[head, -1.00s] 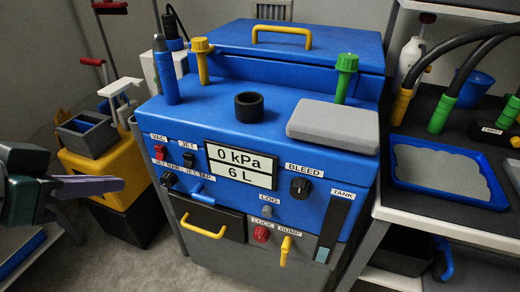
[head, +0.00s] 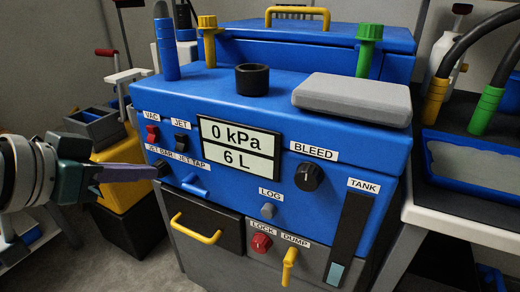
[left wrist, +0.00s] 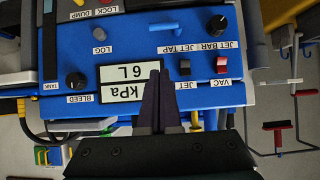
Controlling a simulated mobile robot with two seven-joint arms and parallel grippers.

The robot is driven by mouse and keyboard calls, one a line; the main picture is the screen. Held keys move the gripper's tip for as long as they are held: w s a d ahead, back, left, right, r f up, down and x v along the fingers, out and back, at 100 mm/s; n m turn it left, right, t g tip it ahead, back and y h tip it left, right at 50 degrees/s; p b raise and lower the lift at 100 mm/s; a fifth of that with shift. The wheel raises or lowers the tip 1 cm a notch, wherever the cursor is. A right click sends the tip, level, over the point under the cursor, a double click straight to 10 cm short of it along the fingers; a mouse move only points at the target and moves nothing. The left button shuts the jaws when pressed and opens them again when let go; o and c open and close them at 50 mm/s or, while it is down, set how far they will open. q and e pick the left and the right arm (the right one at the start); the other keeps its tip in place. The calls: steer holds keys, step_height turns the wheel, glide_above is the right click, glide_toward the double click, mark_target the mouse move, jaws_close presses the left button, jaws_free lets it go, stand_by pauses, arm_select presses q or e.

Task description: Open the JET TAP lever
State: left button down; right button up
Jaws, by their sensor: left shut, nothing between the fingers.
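The blue JET TAP lever (head: 195,185) sticks out from the blue machine's front panel, below its JET TAP label (head: 192,163). In the left wrist view the lever (left wrist: 163,27) shows upside down, near the top. My left gripper (head: 152,171) comes in from the left with its dark purple fingers shut and empty. In the head view its tips overlap the panel's left edge, left of the lever and apart from it. In the left wrist view the fingertips (left wrist: 157,76) lie in front of the display's edge. My right gripper is not in view.
Near the lever are the black JET BAR knob (head: 161,168), the JET switch (head: 181,142), the red VAC switch (head: 152,133) and the display (head: 238,149). A drawer with a yellow handle (head: 196,229) lies below. A yellow bin (head: 123,170) stands behind the arm.

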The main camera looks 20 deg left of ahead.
arm_select(q)
steer(key=b, duration=0.5)
glide_above(191, 188)
steer(key=s+d, duration=0.2)
steer(key=s, duration=0.2)
step_height(191, 188, down, 6)
steer(key=r, duration=0.1)
steer(key=f, duration=0.1)
steer(key=w+f+b, duration=0.1)
steer(key=f, duration=0.1)
steer(key=shift+w+a+f+b, duration=0.15)
steer(key=shift+w+f+b, duration=0.15)
steer(key=shift+w+f, duration=0.15)
steer(key=shift+f, duration=0.25)
steer(key=shift+f, duration=0.15)
